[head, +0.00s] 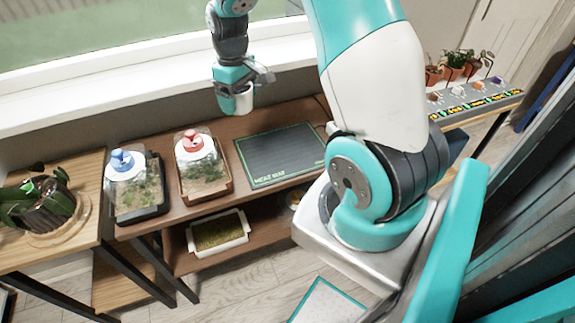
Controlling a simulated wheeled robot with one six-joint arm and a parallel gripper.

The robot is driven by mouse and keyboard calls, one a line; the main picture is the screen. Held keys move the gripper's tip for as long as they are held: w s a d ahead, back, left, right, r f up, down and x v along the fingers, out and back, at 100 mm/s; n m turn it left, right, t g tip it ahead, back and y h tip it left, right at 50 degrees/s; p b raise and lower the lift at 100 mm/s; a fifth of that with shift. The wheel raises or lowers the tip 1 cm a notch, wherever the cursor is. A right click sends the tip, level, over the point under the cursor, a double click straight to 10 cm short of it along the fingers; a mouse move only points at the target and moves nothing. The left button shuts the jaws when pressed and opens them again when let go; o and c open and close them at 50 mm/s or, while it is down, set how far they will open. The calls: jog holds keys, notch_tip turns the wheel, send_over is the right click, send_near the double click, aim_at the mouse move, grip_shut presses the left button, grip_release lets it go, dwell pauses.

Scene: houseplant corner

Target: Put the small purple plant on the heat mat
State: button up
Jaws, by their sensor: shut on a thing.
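The heat mat (281,153) is a dark grey rectangle with a green border and lettering, lying flat and bare on the wooden bench. My gripper (238,108) is in the air near the window, left of and behind the mat in the picture. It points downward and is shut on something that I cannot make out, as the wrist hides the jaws. I cannot pick out the small purple plant for certain in this view.
Two clear-lidded trays stand left of the mat, one with a blue knob (121,160) and one with a red knob (193,142). A potted cactus (38,203) is at far left. Several terracotta-potted plants (453,68) stand at the upper right. A white tray (218,232) is on the lower shelf.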

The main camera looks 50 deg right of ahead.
jog(key=s+d+n+b, duration=0.1)
jog(key=s+d+b, duration=0.6)
jog(key=d, duration=0.3)
jog(key=b, duration=0.1)
send_over(288, 157)
notch_tip(288, 157, down, 15)
jog(key=shift+f, duration=0.2)
jog(key=shift+w+f+b, duration=0.1)
jog(key=shift+f+b, duration=0.35)
jog(key=shift+f, duration=2)
jog(key=shift+f, duration=0.1)
jog(key=o, duration=1)
